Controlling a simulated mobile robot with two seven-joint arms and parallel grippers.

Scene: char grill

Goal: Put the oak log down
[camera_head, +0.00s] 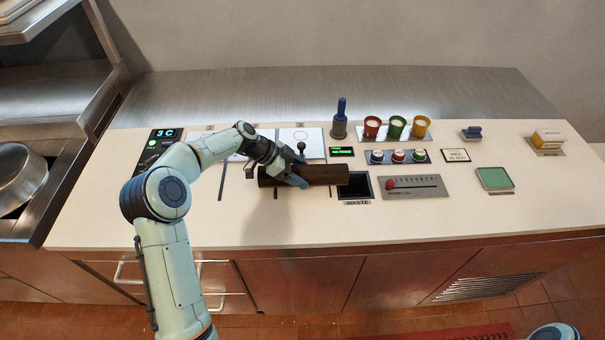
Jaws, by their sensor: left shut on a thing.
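The oak log (325,174) is a dark brown cylinder lying crosswise in the picture over the middle of the counter. My left gripper (292,174) is shut on it, left of its middle. The log's right end is close to the dark square waste opening (357,187). I cannot tell whether the log touches the counter or is a little above it. A soft shadow falls on the counter below and left of it. My right gripper is not in view; a piece of my own body shows at the bottom right corner.
Behind the log are white panels (312,139), a blue-handled stamp (340,120) and red, green and yellow cups (397,127). A slider panel (413,187) lies right of the waste opening. A metal pot (20,178) stands far left. The counter front (400,222) is clear.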

